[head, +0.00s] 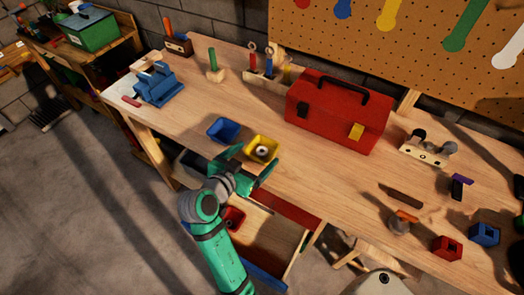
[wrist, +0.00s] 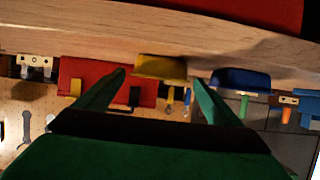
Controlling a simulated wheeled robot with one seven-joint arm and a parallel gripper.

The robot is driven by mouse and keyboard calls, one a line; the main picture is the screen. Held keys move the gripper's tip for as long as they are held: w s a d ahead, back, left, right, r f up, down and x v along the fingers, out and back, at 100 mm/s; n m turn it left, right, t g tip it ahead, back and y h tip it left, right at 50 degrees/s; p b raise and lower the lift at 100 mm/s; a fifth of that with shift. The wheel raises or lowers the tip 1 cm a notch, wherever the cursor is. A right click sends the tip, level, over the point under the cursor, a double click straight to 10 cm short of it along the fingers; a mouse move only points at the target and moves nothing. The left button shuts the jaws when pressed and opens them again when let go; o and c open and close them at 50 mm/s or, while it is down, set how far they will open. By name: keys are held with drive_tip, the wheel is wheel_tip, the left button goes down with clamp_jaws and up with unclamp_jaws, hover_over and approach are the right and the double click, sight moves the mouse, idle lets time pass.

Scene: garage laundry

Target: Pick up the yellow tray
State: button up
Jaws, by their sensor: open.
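The yellow tray (head: 275,154) is a small open bin on the wooden workbench, near its front edge. A small grey round part (head: 262,151) lies in it. In the wrist view the tray (wrist: 160,66) appears at the bench edge, between my finger lines. My gripper (head: 250,164) is green and open, just in front of the tray in the head view. In the wrist view my gripper (wrist: 159,77) shows its two fingers spread, with nothing held between them. The exact gap from the fingertips to the tray is hard to tell.
A blue tray (head: 223,130) sits close on the left of the yellow one, and also shows in the wrist view (wrist: 240,78). A red toolbox (head: 330,112) stands behind to the right. An open drawer (head: 270,225) juts out below the bench. Bare bench lies right of the yellow tray.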

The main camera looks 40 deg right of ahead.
sight(265, 147)
drive_tip(key=shift+x, duration=2.6)
drive_tip(key=c, duration=1.1)
